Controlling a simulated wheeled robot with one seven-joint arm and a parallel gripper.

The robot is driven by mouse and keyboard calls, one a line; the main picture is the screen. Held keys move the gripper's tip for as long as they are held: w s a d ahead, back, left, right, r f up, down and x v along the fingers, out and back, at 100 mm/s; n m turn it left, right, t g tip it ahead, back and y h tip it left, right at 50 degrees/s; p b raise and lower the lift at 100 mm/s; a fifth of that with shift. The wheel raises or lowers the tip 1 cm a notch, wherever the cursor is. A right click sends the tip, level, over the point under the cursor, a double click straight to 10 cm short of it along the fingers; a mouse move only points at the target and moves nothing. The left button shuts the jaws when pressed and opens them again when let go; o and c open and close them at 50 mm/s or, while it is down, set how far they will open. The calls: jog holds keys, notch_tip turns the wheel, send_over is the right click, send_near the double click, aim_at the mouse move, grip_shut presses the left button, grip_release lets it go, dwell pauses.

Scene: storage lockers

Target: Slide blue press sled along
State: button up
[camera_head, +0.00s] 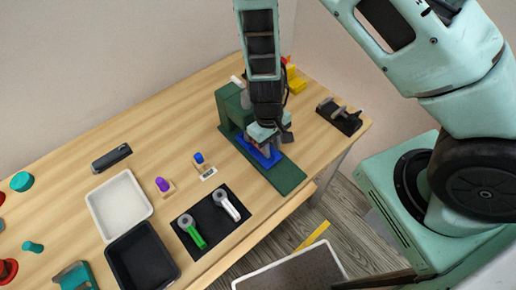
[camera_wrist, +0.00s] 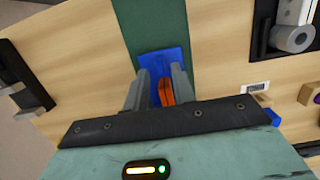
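The blue press sled (camera_head: 245,147) lies on the long dark green base (camera_head: 287,178) of the press. In the wrist view the flat blue sled (camera_wrist: 160,58) shows on the green strip, with an upright orange handle (camera_wrist: 166,93) on it. My gripper (camera_wrist: 161,72) is low over the sled, its grey fingers on either side of the handle. A gap shows at the left finger; the right finger looks close to the handle, and contact is unclear. In the head view my gripper (camera_head: 266,145) covers the handle and part of the sled.
The green press column (camera_head: 232,108) stands just behind my gripper. A black clamp-like fixture (camera_head: 340,116) is to the right. A black mat (camera_head: 212,222) with two handled tools, a white tray (camera_head: 118,205) and a black tray (camera_head: 142,258) are left. The base's front end reaches the table edge.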

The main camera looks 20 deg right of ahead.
aim_at(272, 153)
jog(key=shift+s+d+f+b, duration=0.1)
jog(key=shift+s+f+b, duration=0.05)
jog(key=shift+f+b, duration=0.7)
jog(key=shift+s+f+b, duration=0.1)
jog(key=shift+f+b, duration=0.55)
jog(key=shift+f, duration=0.4)
jog(key=shift+s+f, duration=0.2)
